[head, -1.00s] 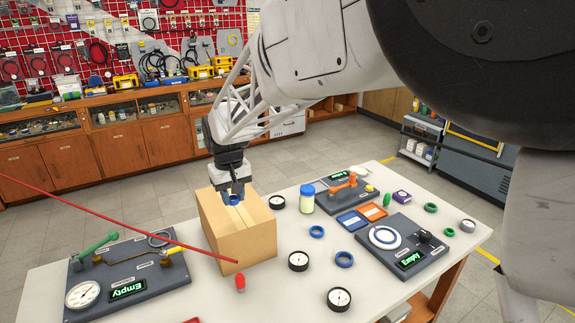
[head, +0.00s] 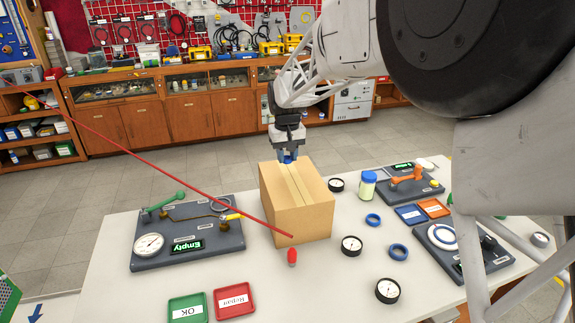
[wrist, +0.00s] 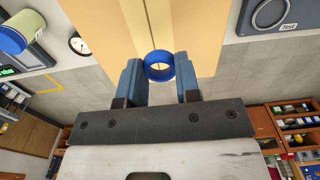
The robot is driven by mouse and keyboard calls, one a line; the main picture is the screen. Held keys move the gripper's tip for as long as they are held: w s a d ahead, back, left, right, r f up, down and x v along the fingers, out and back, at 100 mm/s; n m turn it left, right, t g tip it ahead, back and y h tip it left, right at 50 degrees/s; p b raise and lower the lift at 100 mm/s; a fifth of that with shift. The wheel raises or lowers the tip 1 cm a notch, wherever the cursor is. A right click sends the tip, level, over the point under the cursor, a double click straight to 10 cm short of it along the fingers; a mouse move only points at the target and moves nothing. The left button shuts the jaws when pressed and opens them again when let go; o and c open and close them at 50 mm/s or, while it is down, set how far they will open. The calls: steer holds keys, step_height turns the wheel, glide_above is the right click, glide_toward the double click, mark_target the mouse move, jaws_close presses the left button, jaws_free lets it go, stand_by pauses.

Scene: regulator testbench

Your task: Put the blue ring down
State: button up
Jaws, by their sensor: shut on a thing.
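My gripper (head: 288,157) is shut on a blue ring (wrist: 159,66), which sits between the two blue-grey fingertips in the wrist view. In the head view the held ring (head: 288,160) is a small blue patch under the fingers. It appears at the back edge of the closed cardboard box (head: 315,222); the gap to the box top is hard to judge. Two other blue rings lie flat on the table, one (head: 373,220) right of the box and one (head: 398,252) nearer the front.
The white table (head: 120,285) also holds black dial gauges (head: 351,245), a left panel with dial and levers (head: 190,260), right-hand panels (head: 410,192), and green (head: 187,308) and red (head: 233,301) trays. A thin red line (head: 180,165) crosses toward the box's lower front.

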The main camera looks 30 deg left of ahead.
mark_target(287, 172)
steer(key=shift+f, duration=1.75)
steer(key=shift+f, duration=0.15)
steer(key=o, duration=0.9)
step_height(287, 172, up, 12)
stand_by(0.4)
